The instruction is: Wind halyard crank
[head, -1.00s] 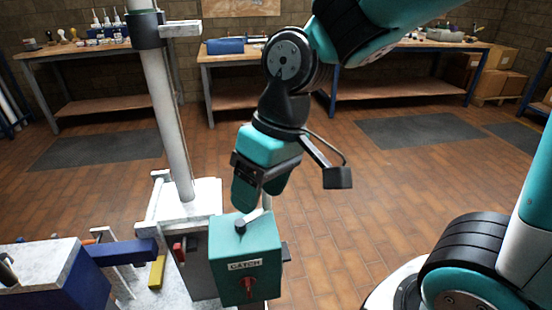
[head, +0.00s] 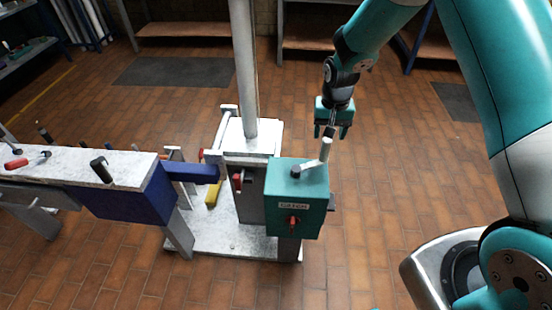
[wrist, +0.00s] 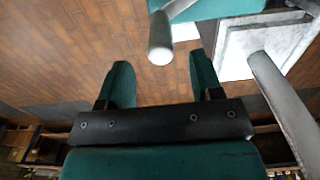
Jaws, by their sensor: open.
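The teal winch box (head: 297,205) with a "CATCH" label and a red knob (head: 292,222) stands in the middle of the head view. On its top is the crank: a dark hub, a short light arm (head: 310,168) and an upright pale handle (head: 326,149). My gripper (head: 332,133) points down just above the handle, fingers apart. In the wrist view my gripper (wrist: 159,65) is open, and the round handle end (wrist: 160,50) appears between and slightly beyond the fingertips. I see no contact; the exact gap cannot be told.
The pale mast (head: 245,80) rises behind the box from a white base (head: 232,240); it also shows in the wrist view (wrist: 285,110). A bench (head: 75,165) with tools and a blue end stands left. The floor right of the box is clear.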

